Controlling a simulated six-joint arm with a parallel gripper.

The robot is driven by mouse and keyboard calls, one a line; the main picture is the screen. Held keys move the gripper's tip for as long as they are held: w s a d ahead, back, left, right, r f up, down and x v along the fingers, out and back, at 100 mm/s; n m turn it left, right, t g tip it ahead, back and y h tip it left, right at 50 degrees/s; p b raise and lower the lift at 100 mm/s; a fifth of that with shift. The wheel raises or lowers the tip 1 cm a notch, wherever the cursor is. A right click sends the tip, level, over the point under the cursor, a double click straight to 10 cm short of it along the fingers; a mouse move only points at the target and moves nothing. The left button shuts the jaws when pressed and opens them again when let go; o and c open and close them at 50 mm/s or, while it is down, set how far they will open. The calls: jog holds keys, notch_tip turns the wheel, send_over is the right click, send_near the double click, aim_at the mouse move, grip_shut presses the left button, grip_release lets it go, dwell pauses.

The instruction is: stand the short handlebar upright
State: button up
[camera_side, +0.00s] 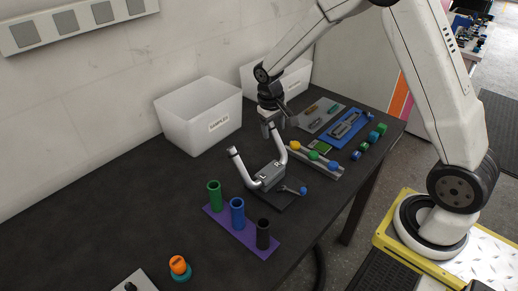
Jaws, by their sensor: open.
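A grey U-shaped piece (268,177) that looks like a handlebar sits on a dark base plate on the black table. Its two light arms rise to the left and right, with dark tips. I cannot tell for sure that it is the short handlebar. A small lever with a blue knob (303,190) lies at its right side. My gripper (272,128) points down just above and behind the piece, near its right arm. The gripper is open and seems empty; its fingertips are small and hard to make out. Whether it touches the arm is unclear.
A purple plate (224,225) carries green, blue and black tubes in front. A rail (322,163) with coloured knobs stands right of the piece. White bins (198,113) stand at the back. An orange knob (178,265) is at front left. The left table area is clear.

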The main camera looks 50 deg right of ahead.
jog(key=shift+d+f, duration=0.15)
jog(key=shift+f, duration=0.9)
grip_shut()
jog(key=shift+r, duration=0.1)
dwell(0.6)
